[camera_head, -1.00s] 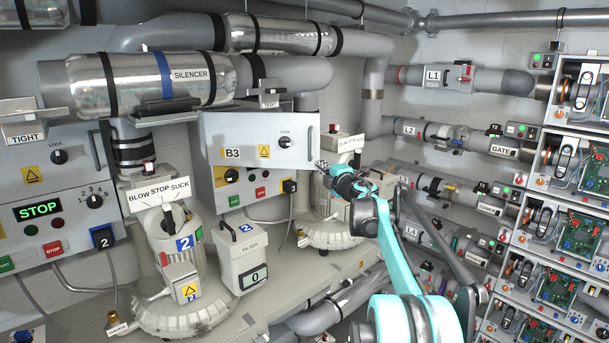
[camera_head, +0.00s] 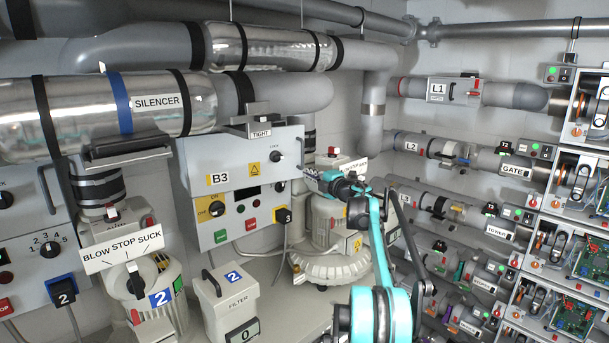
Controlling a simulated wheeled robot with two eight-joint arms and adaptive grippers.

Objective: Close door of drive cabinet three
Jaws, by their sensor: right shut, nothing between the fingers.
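The door (camera_head: 235,160) of drive cabinet three is the grey panel labelled B3, with a lock knob and a yellow warning sign. It looks nearly flush with the cabinet's lower control front (camera_head: 262,212); a small gap at its right edge cannot be ruled out. My right gripper (camera_head: 309,172) is shut and empty. Its fingertips are at the door's right edge, below the lock knob; whether they touch it is unclear. My left gripper is not in view.
A silver silencer pipe (camera_head: 155,103) and a bracket marked TIGHT (camera_head: 262,122) are above the door. The filter box (camera_head: 226,300) stands below left. A blower (camera_head: 330,225) stands behind my right gripper. Pipes and open racks (camera_head: 565,250) line the right side.

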